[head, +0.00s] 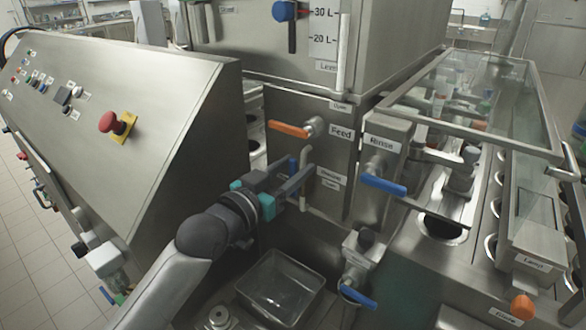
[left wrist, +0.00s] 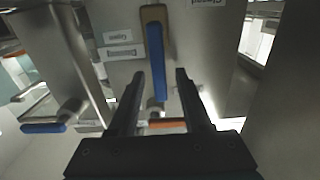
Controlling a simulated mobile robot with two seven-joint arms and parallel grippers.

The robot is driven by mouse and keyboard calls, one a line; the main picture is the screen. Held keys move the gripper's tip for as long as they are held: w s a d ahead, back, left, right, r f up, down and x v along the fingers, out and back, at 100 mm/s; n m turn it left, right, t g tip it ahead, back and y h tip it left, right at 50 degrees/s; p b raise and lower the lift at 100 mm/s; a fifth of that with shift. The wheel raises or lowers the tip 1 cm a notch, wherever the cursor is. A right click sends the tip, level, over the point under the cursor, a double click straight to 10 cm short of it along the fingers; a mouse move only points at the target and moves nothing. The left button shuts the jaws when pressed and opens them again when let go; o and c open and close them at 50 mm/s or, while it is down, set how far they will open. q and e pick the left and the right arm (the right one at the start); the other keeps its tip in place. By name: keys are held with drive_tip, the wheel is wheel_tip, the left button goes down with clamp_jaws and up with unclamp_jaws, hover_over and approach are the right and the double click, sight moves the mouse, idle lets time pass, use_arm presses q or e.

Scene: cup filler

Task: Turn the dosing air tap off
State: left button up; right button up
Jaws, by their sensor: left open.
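The dosing air tap is the small tap with a blue lever (head: 293,165) low on the steel wall, beside small labels (head: 331,177). Its lever is partly hidden behind my left gripper (head: 292,180). In the left wrist view the blue lever (left wrist: 157,62) runs lengthwise from a brass-coloured body (left wrist: 154,14). Labels (left wrist: 125,52) on the wall appear upside down there. My left gripper (left wrist: 160,72) is open, with one finger on each side of the lever in the picture. Gaps show on both sides; I cannot tell the depth between fingertips and lever. My right gripper is not in view.
The orange Feed tap (head: 290,130) sits just above, the blue Rinse tap (head: 383,184) to the right, and another blue-handled tap (head: 357,296) below. A slanted control panel (head: 150,160) with a red button stands left. A clear tray (head: 280,285) lies below.

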use_arm(q)
drive_tip(key=shift+c, duration=0.3)
clamp_jaws()
idle(1.1)
